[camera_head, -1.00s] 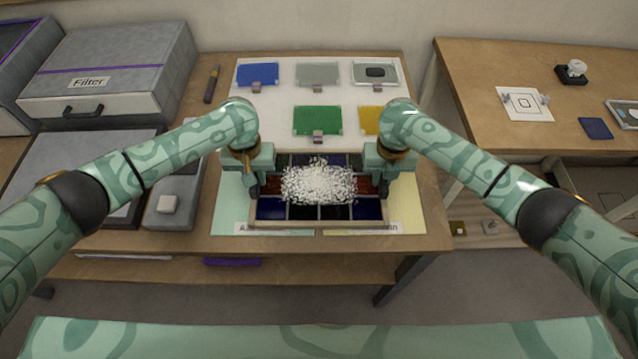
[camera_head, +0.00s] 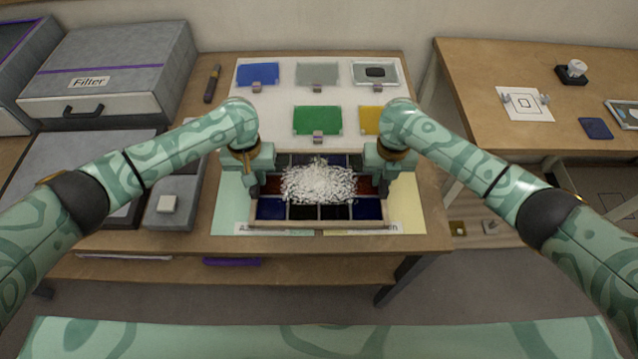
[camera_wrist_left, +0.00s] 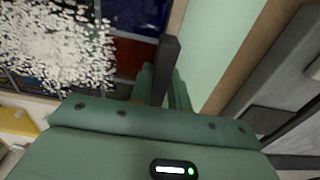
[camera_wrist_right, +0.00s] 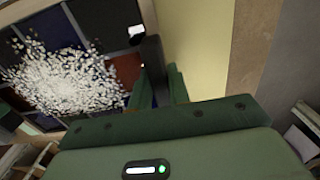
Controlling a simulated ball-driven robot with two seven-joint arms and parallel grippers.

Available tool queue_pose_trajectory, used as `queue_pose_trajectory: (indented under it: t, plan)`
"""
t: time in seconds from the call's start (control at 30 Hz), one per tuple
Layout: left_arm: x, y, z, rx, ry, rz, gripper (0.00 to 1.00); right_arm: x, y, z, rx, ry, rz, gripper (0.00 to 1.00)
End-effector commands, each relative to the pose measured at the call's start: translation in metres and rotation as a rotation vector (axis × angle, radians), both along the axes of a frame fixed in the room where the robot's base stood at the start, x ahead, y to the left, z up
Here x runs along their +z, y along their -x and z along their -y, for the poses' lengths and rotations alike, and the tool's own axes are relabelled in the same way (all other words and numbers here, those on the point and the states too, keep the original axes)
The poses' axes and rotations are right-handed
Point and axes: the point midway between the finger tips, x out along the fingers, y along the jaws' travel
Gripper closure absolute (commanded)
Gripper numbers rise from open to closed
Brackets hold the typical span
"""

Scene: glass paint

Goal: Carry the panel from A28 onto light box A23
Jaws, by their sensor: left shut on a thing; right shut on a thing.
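The panel (camera_head: 271,208) is a wood-framed grid of dark blue, black and red-brown panes, with a heap of white granules (camera_head: 318,183) on its middle. My left gripper (camera_head: 259,183) is shut on the panel's left side. My right gripper (camera_head: 380,183) is shut on its right side. The left wrist view shows the panel (camera_wrist_left: 140,18) and granules (camera_wrist_left: 60,50) beside the fingers; the right wrist view shows the panel (camera_wrist_right: 88,25) and granules (camera_wrist_right: 65,80) too. The panel looks about level over a green mat (camera_head: 229,205) and a yellow mat (camera_head: 405,200). Their labels are partly hidden.
A white board (camera_head: 285,105) behind holds blue (camera_head: 258,74), grey (camera_head: 317,73), green (camera_head: 317,120) and yellow (camera_head: 370,119) plates. A grey filter box (camera_head: 110,70) stands left. Another table (camera_head: 500,75) stands right, across a gap.

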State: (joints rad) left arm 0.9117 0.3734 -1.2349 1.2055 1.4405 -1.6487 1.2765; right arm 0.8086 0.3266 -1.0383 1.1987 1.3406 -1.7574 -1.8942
Motion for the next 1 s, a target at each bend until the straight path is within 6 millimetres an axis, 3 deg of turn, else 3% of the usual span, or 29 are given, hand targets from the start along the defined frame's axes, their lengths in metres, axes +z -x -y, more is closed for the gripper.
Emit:
queue_pose_trajectory:
  t: [0.47, 1.0]
  plan:
    - [0.005, -0.002, 0.000, 0.001, 0.001, 0.004, 1.00, 0.004, -0.001, 0.001, -0.002, 0.000, 0.004, 1.00]
    - [0.061, -0.003, 0.000, 0.001, 0.000, 0.023, 1.00, 0.060, -0.003, 0.001, -0.001, 0.001, 0.022, 1.00]
